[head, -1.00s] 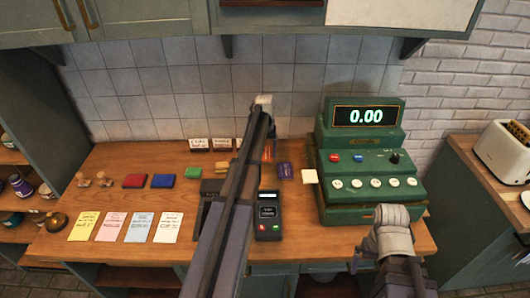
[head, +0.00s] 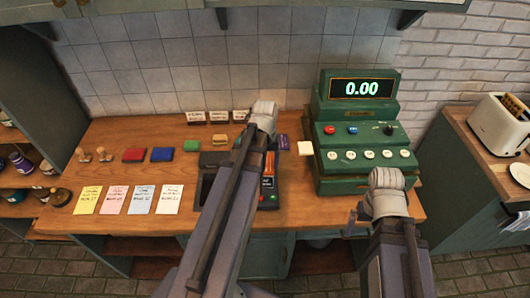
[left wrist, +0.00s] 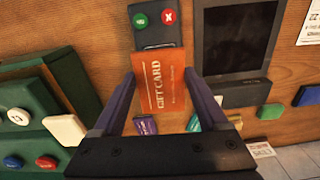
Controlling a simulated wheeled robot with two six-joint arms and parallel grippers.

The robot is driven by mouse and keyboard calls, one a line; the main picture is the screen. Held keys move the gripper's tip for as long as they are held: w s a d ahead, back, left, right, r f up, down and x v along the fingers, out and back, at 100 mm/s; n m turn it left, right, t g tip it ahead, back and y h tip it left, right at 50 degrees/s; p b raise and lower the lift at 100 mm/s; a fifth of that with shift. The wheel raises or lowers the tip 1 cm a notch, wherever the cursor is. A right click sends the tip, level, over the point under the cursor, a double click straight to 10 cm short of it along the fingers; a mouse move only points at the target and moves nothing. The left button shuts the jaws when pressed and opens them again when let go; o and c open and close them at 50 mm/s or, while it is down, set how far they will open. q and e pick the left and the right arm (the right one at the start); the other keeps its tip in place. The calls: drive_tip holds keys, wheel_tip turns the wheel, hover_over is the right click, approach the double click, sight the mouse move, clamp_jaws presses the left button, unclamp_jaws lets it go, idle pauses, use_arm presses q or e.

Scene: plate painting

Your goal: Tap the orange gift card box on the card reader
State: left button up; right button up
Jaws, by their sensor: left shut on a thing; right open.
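The orange gift card box (left wrist: 163,82) is between the two fingers of my left gripper (left wrist: 161,77) in the left wrist view. In the head view, a strip of the box (head: 270,160) shows beside my left arm, and the gripper (head: 266,122) hides the rest. The black card reader (head: 268,198) is at the counter's front, partly behind my left arm. In the left wrist view, the box covers the reader's screen area, and the reader's green and red buttons (left wrist: 155,18) stay visible. I cannot tell whether they touch. My right gripper (head: 386,190) is open, in front of the register.
The green cash register (head: 362,180) stands right, its display reading 0.00. A white block (head: 304,148) and a purple box (head: 283,145) lie near it. Coloured pads, stamps and several paper notes (head: 140,200) fill the left counter. A toaster (head: 498,125) stands far right.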

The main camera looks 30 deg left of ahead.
use_arm(q)
drive_tip(key=shift+f, duration=0.15)
wheel_tip(320, 180, down, 8)
drive_tip(key=b, duration=0.8)
drive_tip(key=shift+r, duration=0.2)
drive_tip(key=shift+r, duration=0.15)
idle(0.7)
wheel_tip(320, 180, up, 10)
drive_tip(key=p, duration=1)
wheel_tip(320, 180, down, 9)
drive_tip(key=b, duration=0.8)
drive_tip(key=shift+r, duration=0.1)
